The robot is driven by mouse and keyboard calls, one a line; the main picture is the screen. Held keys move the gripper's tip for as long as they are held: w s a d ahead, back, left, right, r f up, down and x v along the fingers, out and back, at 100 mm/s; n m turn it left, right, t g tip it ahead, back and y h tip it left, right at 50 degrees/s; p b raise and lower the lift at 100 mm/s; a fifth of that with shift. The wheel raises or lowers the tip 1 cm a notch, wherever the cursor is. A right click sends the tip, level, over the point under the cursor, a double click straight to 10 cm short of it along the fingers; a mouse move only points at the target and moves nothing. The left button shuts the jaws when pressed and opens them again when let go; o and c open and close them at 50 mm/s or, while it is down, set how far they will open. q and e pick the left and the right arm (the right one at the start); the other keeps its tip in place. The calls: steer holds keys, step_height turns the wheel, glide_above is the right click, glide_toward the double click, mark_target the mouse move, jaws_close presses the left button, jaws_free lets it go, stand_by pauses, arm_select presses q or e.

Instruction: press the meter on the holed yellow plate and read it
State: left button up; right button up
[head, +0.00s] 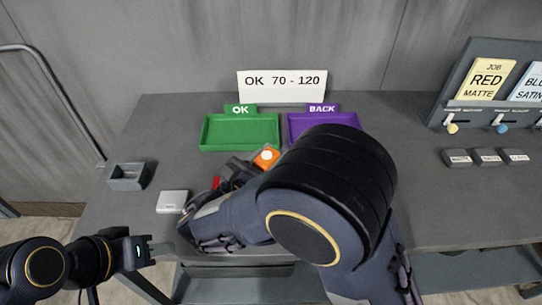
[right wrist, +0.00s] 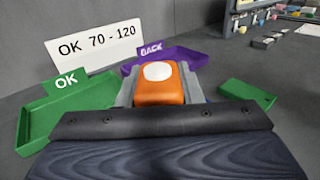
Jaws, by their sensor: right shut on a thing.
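The orange meter (head: 266,157) with a round white spot on its face is held between the grey fingers of my right gripper (right wrist: 158,88). In the right wrist view the meter (right wrist: 160,92) sits upright between the jaws, in front of the trays. My right arm covers much of the middle of the table in the head view. I see no holed yellow plate in either view; it may be hidden behind that arm. My left gripper (head: 150,251) is low at the table's front left edge, empty, and its fingers look apart.
A green OK tray (head: 240,146) and a purple BACK tray (head: 296,128) stand under a sign (head: 282,86) reading OK 70 - 120. A grey open box (head: 127,184) and a white block (head: 172,202) lie left. A card rack (head: 455,105) and several grey labelled blocks stand right.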

steer(key=shift+r+p, duration=2.9)
steer(key=shift+r, duration=0.1)
steer(key=shift+f, duration=0.1)
